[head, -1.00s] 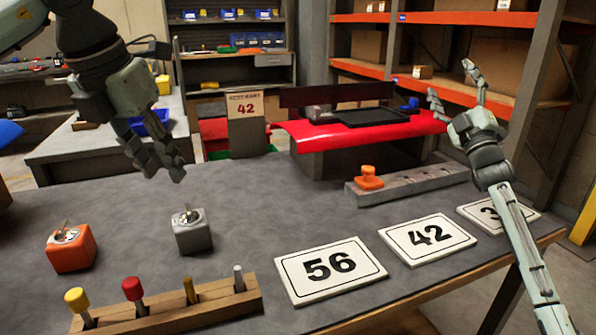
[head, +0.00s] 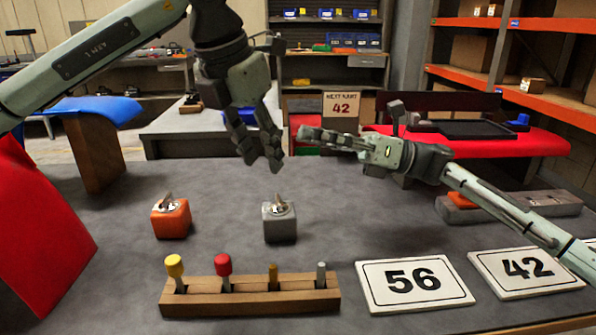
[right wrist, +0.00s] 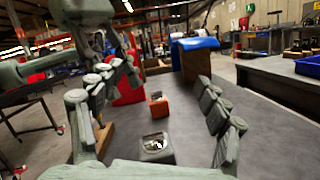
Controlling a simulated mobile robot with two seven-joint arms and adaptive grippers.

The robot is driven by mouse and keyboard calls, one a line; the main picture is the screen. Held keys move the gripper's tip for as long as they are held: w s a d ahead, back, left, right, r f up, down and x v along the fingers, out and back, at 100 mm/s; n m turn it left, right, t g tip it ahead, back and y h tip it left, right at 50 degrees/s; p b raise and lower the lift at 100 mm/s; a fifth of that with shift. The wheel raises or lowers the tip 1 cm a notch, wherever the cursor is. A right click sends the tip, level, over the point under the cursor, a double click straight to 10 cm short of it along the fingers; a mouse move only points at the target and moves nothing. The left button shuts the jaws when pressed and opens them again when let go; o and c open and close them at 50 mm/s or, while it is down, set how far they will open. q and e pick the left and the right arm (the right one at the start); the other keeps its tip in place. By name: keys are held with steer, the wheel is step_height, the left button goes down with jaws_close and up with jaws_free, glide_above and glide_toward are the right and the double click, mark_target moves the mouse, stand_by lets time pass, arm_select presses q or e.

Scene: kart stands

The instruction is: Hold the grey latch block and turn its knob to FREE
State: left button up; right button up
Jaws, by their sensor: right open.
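The grey latch block (head: 280,226) stands upright on the grey table, with a small knob (head: 279,203) on its pale top dial; the dial's lettering is too small to read. The block also shows in the right wrist view (right wrist: 156,150), low between my right fingers. My left gripper (head: 260,163) is open and empty, hanging fingers-down above and behind the block, apart from it. My right gripper (head: 350,125) is open and empty, above and to the right of the block, its fingers pointing left. Its fingers frame the right wrist view (right wrist: 155,122).
An orange block (head: 171,219) with a similar knob stands left of the grey one. In front is a wooden rack (head: 250,302) with several coloured pegs. Number cards 56 (head: 414,300) and 42 (head: 525,287) lie right. The table around the grey block is clear.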

step_height(320, 180, down, 6)
steer(key=s+a+n+g+h, duration=0.2)
steer(key=s+n+g, duration=0.15)
steer(key=n, duration=0.35)
glide_toward(259, 234)
steer(key=shift+g, duration=0.25)
steer(key=a+r, duration=0.2)
steer(key=r, duration=0.1)
steer(key=a+r, duration=0.1)
steer(key=shift+s+r, duration=0.1)
steer(key=shift+r, duration=0.3)
steer(key=a, duration=0.7)
steer(key=shift+s+r, duration=0.1)
steer(key=shift+s, duration=0.15)
steer(key=c, duration=1.5)
